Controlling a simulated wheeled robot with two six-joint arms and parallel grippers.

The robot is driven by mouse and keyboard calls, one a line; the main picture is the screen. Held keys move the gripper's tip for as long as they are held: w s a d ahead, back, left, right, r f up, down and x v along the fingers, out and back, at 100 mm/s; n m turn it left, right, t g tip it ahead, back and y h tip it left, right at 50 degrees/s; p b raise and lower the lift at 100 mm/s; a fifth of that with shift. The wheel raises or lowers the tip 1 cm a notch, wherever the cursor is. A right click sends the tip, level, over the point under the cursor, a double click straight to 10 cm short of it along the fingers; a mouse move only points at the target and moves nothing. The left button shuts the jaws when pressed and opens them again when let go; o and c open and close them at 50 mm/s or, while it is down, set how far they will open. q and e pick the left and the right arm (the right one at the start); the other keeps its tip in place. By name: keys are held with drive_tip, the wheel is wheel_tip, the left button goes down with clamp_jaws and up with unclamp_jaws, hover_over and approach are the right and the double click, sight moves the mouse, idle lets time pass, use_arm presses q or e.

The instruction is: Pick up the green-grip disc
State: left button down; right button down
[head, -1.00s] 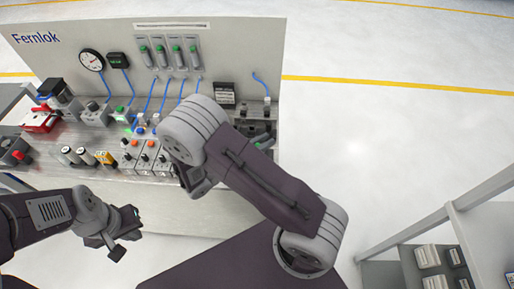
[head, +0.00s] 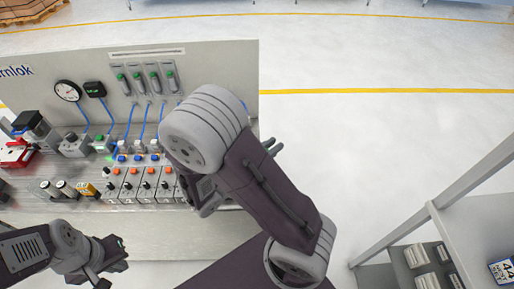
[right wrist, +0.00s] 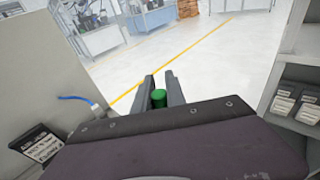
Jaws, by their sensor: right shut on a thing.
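The green grip of the disc (right wrist: 159,98) shows in the right wrist view, between the two dark fingers of my right gripper (right wrist: 162,92). The fingers are shut on it and hold it up, with open floor behind. The rest of the disc is hidden. In the head view, the tips of my right gripper (head: 272,146) poke out at the right of my forearm, which hides most of the gripper. I cannot make out the disc there. My left gripper (head: 116,262) hangs in front of the bench at lower left, apart from everything; its finger gap is unclear.
A bench with a grey back panel (head: 225,70) carries a gauge (head: 68,90), green-topped tubes, blue hoses and a row of orange-knobbed units (head: 130,184). A shelf rack (head: 455,215) with small boxes stands at right. The floor between bench and rack is clear.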

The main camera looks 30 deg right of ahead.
drive_tip(key=shift+s+d+r+p, duration=1.4)
drive_tip(key=shift+s+p, duration=0.05)
drive_tip(key=shift+p, duration=4.6)
